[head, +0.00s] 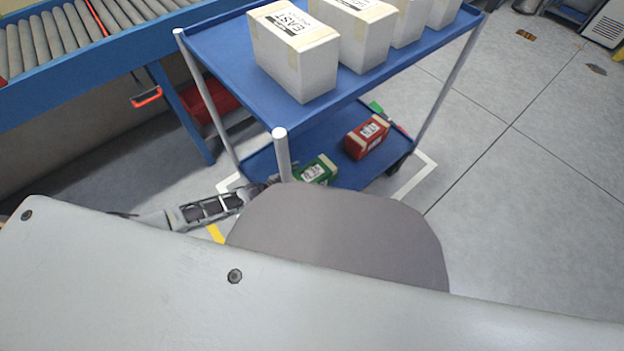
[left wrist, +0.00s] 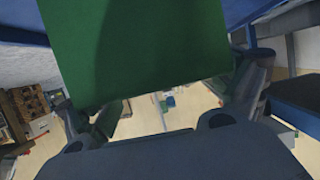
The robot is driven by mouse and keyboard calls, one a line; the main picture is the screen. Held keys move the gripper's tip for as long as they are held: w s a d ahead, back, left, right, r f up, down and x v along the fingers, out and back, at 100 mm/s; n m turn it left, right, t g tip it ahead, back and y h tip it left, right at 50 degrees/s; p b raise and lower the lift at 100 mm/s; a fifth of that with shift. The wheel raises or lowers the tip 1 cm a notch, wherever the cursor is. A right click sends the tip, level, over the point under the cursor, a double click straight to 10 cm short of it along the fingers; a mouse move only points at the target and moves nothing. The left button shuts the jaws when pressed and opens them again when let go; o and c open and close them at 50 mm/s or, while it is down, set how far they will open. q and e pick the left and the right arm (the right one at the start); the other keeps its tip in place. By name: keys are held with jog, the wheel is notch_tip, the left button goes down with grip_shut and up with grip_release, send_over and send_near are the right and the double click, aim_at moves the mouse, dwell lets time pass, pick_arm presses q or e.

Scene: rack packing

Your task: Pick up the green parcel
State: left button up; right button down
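The green parcel (head: 316,169), with tan tape and a white label, is at the near left of the cart's lower shelf, partly behind the cart's corner post. My left gripper (head: 268,185) reaches in from the left at the parcel's near end; its tips are partly hidden. In the left wrist view the green parcel (left wrist: 140,50) fills the upper middle, between the two spread fingers (left wrist: 170,95). The fingers are close to both its sides; I cannot tell whether they press on it. My right gripper is not in view.
The blue cart's top shelf (head: 222,50) overhangs the lower shelf (head: 350,178) and carries several white boxes (head: 305,72). A red parcel (head: 367,137) lies right of the green one, with another green item (head: 376,107) behind. A roller conveyor (head: 60,45) stands left.

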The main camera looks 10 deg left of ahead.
pick_arm(q)
jog(key=shift+s+f, duration=0.1)
jog(key=c, duration=1.5)
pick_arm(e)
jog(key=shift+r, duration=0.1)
